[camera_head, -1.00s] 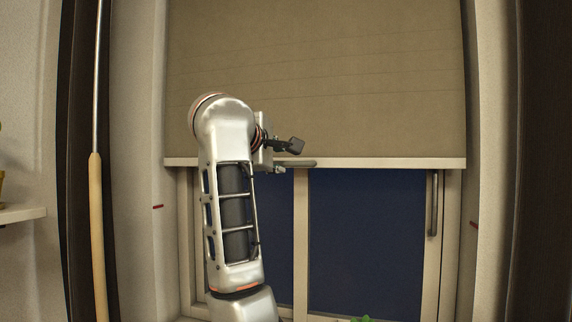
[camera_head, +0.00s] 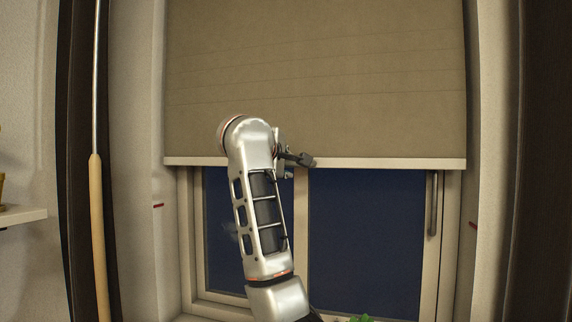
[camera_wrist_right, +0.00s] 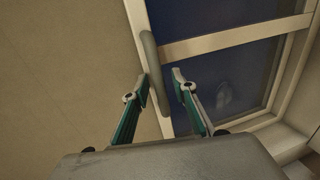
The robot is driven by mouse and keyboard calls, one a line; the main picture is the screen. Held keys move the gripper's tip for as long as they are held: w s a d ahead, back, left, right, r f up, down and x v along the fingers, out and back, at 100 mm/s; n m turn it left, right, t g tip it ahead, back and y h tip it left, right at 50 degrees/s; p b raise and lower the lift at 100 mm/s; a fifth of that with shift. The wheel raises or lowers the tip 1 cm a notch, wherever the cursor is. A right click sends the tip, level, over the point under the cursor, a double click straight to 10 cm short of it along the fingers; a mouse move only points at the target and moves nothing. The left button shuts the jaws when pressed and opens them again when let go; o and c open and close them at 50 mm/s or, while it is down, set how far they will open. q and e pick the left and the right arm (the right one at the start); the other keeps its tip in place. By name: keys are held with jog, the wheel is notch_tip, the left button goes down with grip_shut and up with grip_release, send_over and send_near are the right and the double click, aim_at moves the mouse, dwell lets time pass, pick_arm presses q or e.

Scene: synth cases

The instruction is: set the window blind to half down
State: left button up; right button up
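The beige window blind (camera_head: 315,80) hangs over the upper part of the window. Its pale bottom bar (camera_head: 400,163) is level and lies above the red marks on the left (camera_head: 158,205) and right (camera_head: 473,224) side walls. My right gripper (camera_head: 300,167) is at the bar, left of its middle. In the right wrist view the gripper (camera_wrist_right: 161,79) is open, and a grey pull tab (camera_wrist_right: 151,55) on the bar (camera_wrist_right: 136,14) runs down towards the gap between the fingers. I cannot tell whether a finger touches it. In the head view the tab is hidden by the gripper. My left gripper is out of view.
A window frame (camera_head: 301,240) with dark panes stands behind the blind, with a handle (camera_head: 433,205) at right. A wooden-handled rod (camera_head: 97,235) stands at left near a shelf (camera_head: 22,216). A green plant (camera_head: 361,319) shows at the bottom edge.

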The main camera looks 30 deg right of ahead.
jog(key=c, duration=0.8)
grip_shut()
notch_tip(320, 180, down, 14)
jog(key=b, duration=0.9)
jog(key=shift+f+b, duration=0.25)
jog(key=shift+b, duration=0.05)
jog(key=shift+r, duration=0.1)
jog(key=o, duration=0.8)
grip_release()
jog(key=shift+r, duration=0.1)
